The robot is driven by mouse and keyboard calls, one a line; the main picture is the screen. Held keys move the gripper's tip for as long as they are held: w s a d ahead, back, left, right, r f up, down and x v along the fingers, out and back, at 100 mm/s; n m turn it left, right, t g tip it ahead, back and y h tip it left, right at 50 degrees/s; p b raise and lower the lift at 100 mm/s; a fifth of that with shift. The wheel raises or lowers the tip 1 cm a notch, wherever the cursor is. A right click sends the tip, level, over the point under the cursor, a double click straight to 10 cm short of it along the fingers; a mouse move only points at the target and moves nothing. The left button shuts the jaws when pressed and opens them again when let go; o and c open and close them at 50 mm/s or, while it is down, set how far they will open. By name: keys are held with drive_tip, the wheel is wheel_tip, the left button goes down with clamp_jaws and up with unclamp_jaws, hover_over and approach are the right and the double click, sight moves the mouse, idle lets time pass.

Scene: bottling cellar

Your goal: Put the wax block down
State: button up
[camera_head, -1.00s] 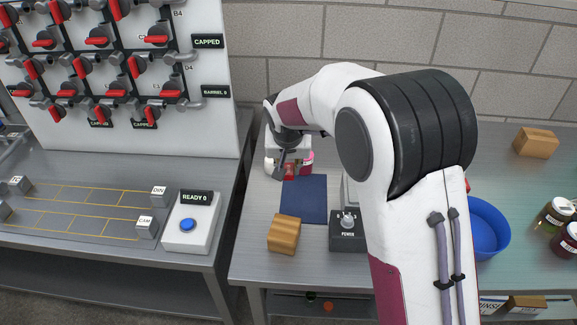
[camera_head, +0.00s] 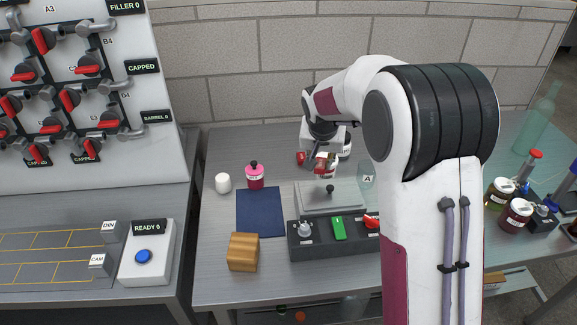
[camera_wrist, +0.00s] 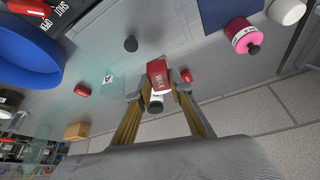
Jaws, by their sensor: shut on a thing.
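The wax block is small and red with light lettering; in the wrist view the wax block (camera_wrist: 158,74) sits between the fingertips. My gripper (camera_wrist: 160,82) is shut on it. In the head view my gripper (camera_head: 326,160) is behind the grey plate with the black knob, and the wax block (camera_head: 322,167) is partly hidden by the fingers. The bench top (camera_head: 285,155) is below it. I cannot tell whether the block touches the bench.
Other red pieces (camera_wrist: 80,91) lie near the gripper. A clear glass piece marked A (camera_head: 367,175) stands to the right. A pink bottle (camera_head: 255,178), a white cup (camera_head: 223,183), a blue mat (camera_head: 261,214) and a wooden block (camera_head: 243,252) are left. A switch box (camera_head: 320,250) is in front.

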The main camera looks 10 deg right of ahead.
drive_tip(key=s+d+m, duration=0.2)
drive_tip(key=s+d, duration=0.2)
drive_tip(key=d, duration=0.5)
drive_tip(key=s+d+r+m+g+h, duration=0.1)
drive_tip(key=s+d, duration=0.3)
drive_tip(key=d, duration=0.5)
drive_tip(key=s+d+m+h, duration=0.1)
drive_tip(key=s+d+m, duration=0.1)
drive_tip(key=s+d, duration=0.3)
drive_tip(key=d, duration=0.4)
drive_tip(key=shift+d+r+m, duration=0.3)
drive_tip(key=shift+d+r, duration=0.1)
drive_tip(key=shift+f, duration=0.2)
drive_tip(key=shift+f, duration=5.3)
drive_tip(key=o, duration=1)
drive_tip(key=shift+r, duration=0.1)
